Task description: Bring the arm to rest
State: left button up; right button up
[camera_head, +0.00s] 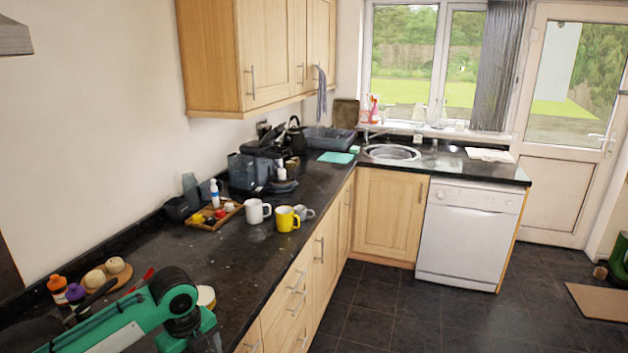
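My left arm (130,318), teal with dark joints, comes in at the lower left over the near end of the dark granite worktop (262,262). It bends at a joint and runs down out of the bottom of the picture. Its gripper is not in view. My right gripper is not in view either. The arm hides part of the near worktop and some items behind it.
Near the arm are an orange-capped bottle (58,289), small tan pots (117,268) and a dark pan handle. Farther along stand a white mug (257,211), a yellow mug (286,219) and a wooden tray (213,221). Floor (370,310) right of the drawers is clear.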

pick_arm(q)
jog(key=s+d+f+n+t+h, duration=0.2)
jog(key=s+d+f+n+h, duration=0.1)
jog(key=s+d+f+n, duration=0.75)
jog(key=s+a+f+n+y, duration=0.1)
jog(key=s+a+n, duration=0.25)
jog(key=s, duration=0.25)
jog(key=s+a+n+t+y, duration=0.1)
jog(key=s+a+n, duration=0.2)
jog(key=s+n, duration=0.25)
jog(key=s+a+f+n+y, duration=0.1)
jog(key=s+a+n, duration=0.25)
jog(key=s, duration=0.35)
notch_tip(320, 180, down, 32)
jog(key=d+r+g, duration=0.1)
jog(key=s+a+f, duration=0.1)
jog(key=s+f, duration=0.8)
jog(key=f, duration=0.1)
jog(key=s+a+f+g, duration=0.1)
jog(key=s+a+f, duration=0.1)
jog(key=s+f, duration=0.7)
jog(key=shift+s+a+f, duration=0.25)
jog(key=shift+s+f, duration=0.15)
jog(key=shift+s, duration=0.35)
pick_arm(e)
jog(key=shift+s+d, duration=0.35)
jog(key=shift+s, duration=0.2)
